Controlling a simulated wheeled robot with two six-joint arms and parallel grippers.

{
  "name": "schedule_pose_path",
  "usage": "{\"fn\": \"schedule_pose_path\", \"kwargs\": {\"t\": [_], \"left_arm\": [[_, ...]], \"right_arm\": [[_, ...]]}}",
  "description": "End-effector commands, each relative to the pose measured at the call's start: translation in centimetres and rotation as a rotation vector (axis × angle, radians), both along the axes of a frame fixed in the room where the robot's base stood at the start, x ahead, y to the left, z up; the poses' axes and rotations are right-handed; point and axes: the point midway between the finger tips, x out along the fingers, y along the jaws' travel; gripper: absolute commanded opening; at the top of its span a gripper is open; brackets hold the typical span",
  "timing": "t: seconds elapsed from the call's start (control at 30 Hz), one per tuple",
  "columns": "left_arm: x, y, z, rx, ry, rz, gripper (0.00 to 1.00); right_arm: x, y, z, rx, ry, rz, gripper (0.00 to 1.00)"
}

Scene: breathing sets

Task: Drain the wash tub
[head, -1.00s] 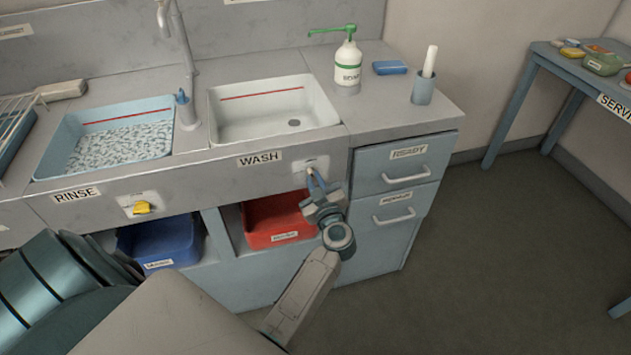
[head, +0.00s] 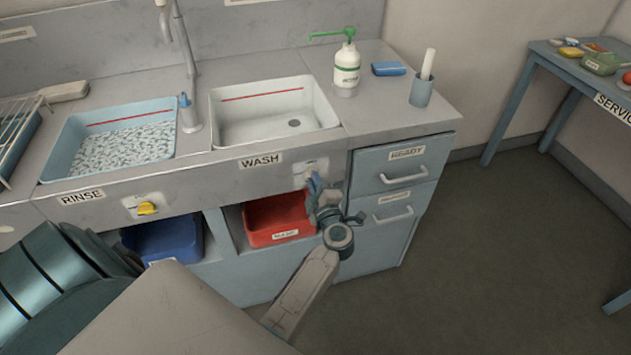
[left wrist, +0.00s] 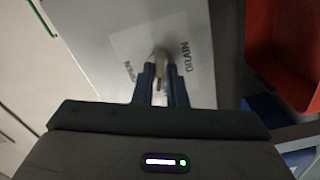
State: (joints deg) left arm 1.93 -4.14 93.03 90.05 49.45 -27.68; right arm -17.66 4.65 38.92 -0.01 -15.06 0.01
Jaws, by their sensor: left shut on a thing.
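The wash tub (head: 268,133) is a white basin set in the counter above the WASH label, with a red line on its back wall and a dark drain hole in its floor. I cannot tell whether water stands in it. Below its right end, a pale drain plate (head: 304,168) is on the cabinet front. My left gripper (head: 314,182) is at this plate. In the left wrist view its fingers (left wrist: 161,72) are shut on the drain handle (left wrist: 160,58), beside the word DRAIN. The fingers partly hide the handle. My right gripper is not in view.
The rinse tub (head: 55,167) is at the left, with a yellow valve handle (head: 147,208) below it. Blue (head: 172,243) and red (head: 278,220) bins sit under the counter. Drawers (head: 402,170) stand right of my gripper. The floor at right is clear.

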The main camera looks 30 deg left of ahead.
Motion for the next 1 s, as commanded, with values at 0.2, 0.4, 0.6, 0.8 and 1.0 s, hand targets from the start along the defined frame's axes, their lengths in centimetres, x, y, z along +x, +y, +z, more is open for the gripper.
{"fn": "schedule_pose_path", "kwargs": {"t": [0.2,0.4,0.6,0.8,1.0], "left_arm": [[-0.02,-0.01,-0.11,-0.114,-0.132,0.0,0.0],[-0.02,-0.01,-0.13,-0.19,-0.219,0.001,0.0],[-0.03,-0.01,-0.12,-0.234,-0.271,0.001,0.0],[-0.03,-0.02,-0.11,-0.252,-0.29,0.001,0.0],[-0.03,-0.02,-0.11,-0.254,-0.292,0.001,0.0]], "right_arm": [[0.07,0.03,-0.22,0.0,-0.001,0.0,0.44],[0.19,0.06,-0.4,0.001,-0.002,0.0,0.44],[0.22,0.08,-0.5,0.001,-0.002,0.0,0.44],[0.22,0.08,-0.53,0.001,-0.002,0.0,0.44],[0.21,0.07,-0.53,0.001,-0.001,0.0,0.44]]}}
